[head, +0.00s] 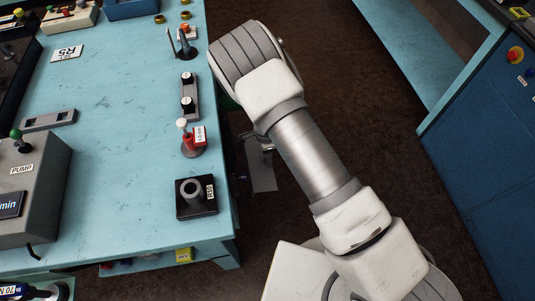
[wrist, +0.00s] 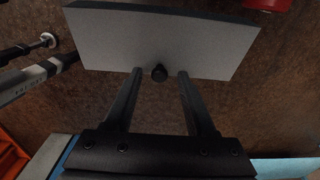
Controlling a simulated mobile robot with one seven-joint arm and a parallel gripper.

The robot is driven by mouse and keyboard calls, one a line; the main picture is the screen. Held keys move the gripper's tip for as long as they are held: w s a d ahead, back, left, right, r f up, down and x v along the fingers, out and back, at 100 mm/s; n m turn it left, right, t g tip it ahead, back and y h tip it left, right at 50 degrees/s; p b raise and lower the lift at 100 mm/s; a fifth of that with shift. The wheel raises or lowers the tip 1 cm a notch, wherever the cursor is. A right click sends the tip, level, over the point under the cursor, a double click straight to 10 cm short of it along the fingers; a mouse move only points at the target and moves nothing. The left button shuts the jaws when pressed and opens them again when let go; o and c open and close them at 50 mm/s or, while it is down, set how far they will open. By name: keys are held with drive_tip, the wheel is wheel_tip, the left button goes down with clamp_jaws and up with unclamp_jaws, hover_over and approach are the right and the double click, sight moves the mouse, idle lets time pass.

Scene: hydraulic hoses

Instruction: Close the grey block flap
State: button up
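A flat light-grey plate with a dark round knob, apparently the grey block flap (wrist: 160,35), fills the upper middle of the wrist view. The knob (wrist: 159,73) sits at its lower edge. My gripper (wrist: 158,76) is open, with one finger on each side of the knob and gaps showing between. I cannot tell whether the fingertips touch the plate. In the head view a small grey plate (head: 263,174), probably the same flap, shows beside the bench's right edge.
The blue bench (head: 120,120) bears a grey PUMP box (head: 32,190), a black base with a grey ring (head: 197,197) and a red fitting (head: 193,142) near its right edge. Blue cabinets (head: 490,150) stand at right. Brown floor (head: 370,130) lies between, clear.

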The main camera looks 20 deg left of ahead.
wheel_tip(320, 180, up, 17)
drive_tip(key=p, duration=0.2)
drive_tip(key=shift+s+a+r, duration=0.15)
drive_tip(key=shift+a+r, duration=0.05)
drive_tip(key=shift+a, duration=0.05)
idle(0.3)
